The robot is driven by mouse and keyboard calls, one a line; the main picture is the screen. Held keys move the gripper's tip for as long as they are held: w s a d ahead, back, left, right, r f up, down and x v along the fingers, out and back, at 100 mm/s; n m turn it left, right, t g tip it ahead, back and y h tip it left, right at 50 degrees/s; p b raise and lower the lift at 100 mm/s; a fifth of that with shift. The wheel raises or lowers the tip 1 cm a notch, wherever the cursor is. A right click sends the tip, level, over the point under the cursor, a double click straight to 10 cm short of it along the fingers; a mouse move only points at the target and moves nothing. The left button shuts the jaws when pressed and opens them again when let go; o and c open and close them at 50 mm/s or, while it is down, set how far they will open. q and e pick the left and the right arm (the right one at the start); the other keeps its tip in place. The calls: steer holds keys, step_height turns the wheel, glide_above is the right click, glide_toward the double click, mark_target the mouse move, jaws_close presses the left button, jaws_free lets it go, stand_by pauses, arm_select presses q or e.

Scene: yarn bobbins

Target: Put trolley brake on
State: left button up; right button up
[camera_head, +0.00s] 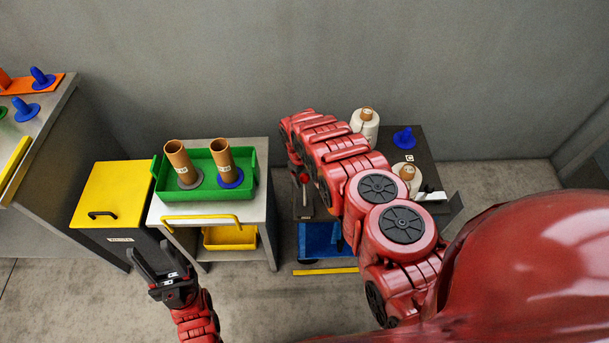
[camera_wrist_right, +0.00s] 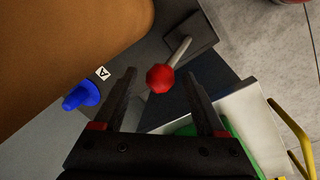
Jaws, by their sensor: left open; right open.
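The dark-topped trolley (camera_head: 428,150) stands right of centre against the wall, partly hidden by my right arm. Its brake lever has a red knob (camera_wrist_right: 160,78) on a pale metal rod that rises from a dark plate (camera_wrist_right: 190,38). A red knob also shows at the trolley's left edge in the head view (camera_head: 304,178). My right gripper (camera_wrist_right: 163,82) is open, and the knob appears between its fingers in the right wrist view. I cannot tell whether they touch it. My left gripper (camera_head: 152,252) is open and empty, low in front of the yellow-lidded bin.
White bobbins (camera_head: 365,125) and a blue peg (camera_head: 404,138) stand on the trolley. Left of it, a white-topped table (camera_head: 258,150) carries a green tray (camera_head: 200,158) with two brown tubes. The yellow-lidded bin (camera_head: 110,190) stands further left. A large brown form (camera_wrist_right: 60,40) fills the wrist view's upper left.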

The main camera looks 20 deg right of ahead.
jaws_close()
stand_by(1.4)
